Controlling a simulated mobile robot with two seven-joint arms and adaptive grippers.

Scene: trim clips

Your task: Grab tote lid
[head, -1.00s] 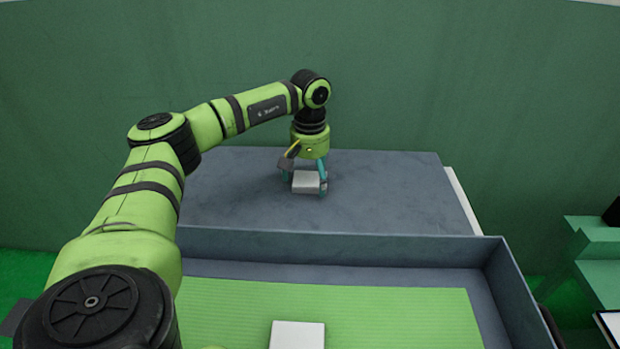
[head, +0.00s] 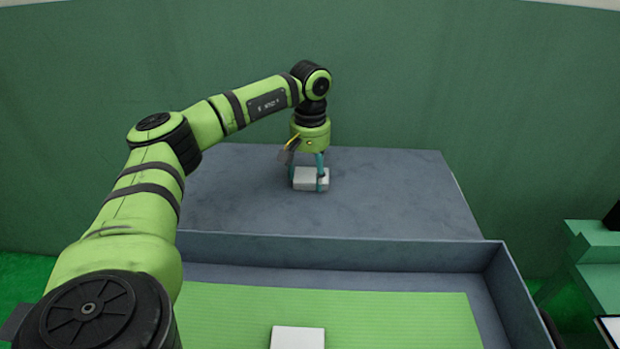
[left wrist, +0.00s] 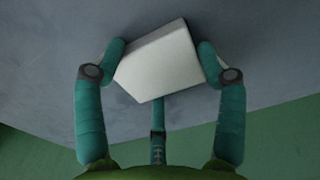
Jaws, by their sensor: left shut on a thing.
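A large flat grey-blue panel (head: 390,190), which looks like the tote lid, lies behind an open grey-blue tote (head: 330,250). A pale grey-white block (head: 304,179) is on the panel; I cannot tell whether it is fixed to it as a handle. My left gripper (head: 308,180) comes down from above and is shut on this block. In the left wrist view, teal fingers (left wrist: 160,75) close on both sides of the block (left wrist: 157,62), with a third finger below. My right gripper is not in view.
A green ribbed mat (head: 390,318) lines the tote. Another whitish block (head: 297,338) lies on it at the bottom edge. A green stepped stand (head: 597,260) is at the right. A green wall (head: 470,80) rises behind the panel.

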